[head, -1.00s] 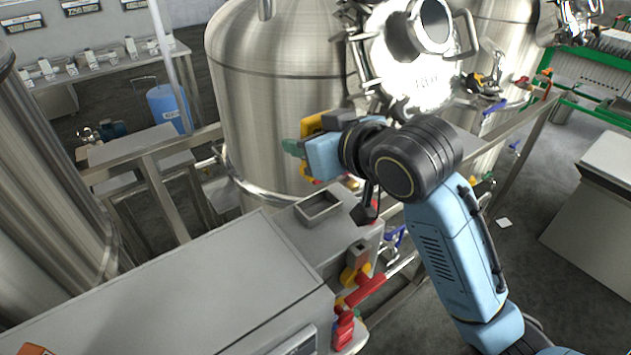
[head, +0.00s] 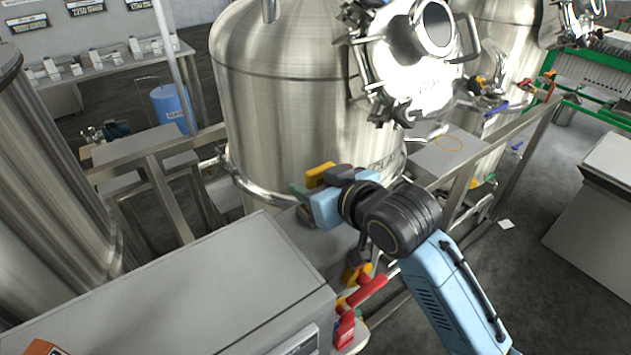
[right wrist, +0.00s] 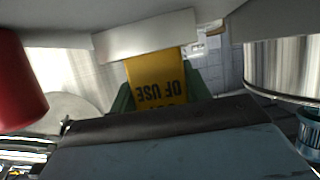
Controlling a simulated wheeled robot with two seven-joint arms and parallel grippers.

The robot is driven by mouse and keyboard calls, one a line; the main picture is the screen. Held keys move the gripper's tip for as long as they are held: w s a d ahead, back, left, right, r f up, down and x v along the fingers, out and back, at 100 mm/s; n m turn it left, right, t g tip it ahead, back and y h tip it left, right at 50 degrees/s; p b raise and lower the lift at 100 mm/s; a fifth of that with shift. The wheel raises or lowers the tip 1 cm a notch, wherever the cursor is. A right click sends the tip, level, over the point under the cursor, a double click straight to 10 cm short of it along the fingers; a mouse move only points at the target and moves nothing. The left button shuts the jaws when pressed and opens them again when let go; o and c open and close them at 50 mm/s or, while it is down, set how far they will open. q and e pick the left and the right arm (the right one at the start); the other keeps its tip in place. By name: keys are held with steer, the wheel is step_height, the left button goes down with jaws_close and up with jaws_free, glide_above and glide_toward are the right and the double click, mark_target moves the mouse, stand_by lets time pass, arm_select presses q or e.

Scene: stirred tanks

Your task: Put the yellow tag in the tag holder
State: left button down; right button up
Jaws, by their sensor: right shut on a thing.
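My right gripper (head: 312,190) is shut on the yellow tag (head: 319,173), above the far right end of the grey cabinet beside the large steel tank. In the right wrist view the tag (right wrist: 158,82) hangs between the green finger pads, with the black letters "OF USE" upside down. The open grey box that looks like the tag holder is now hidden behind my gripper and wrist in the head view. I cannot tell whether the tag touches it. My left gripper is not in view.
The large steel tank (head: 285,110) stands close behind my gripper. The grey cabinet (head: 190,290) fills the lower left. Red valve handles (head: 362,290) stick out at its right end, below my wrist. A steel frame rail (head: 500,145) runs at the right.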

steer(key=o, duration=1)
steer(key=shift+s+d+r, duration=0.1)
steer(key=shift+r, duration=0.15)
steer(key=v, duration=1.1)
steer(key=shift+s+d+r+b, duration=0.15)
steer(key=shift+s+b, duration=0.15)
steer(key=shift+b, duration=0.05)
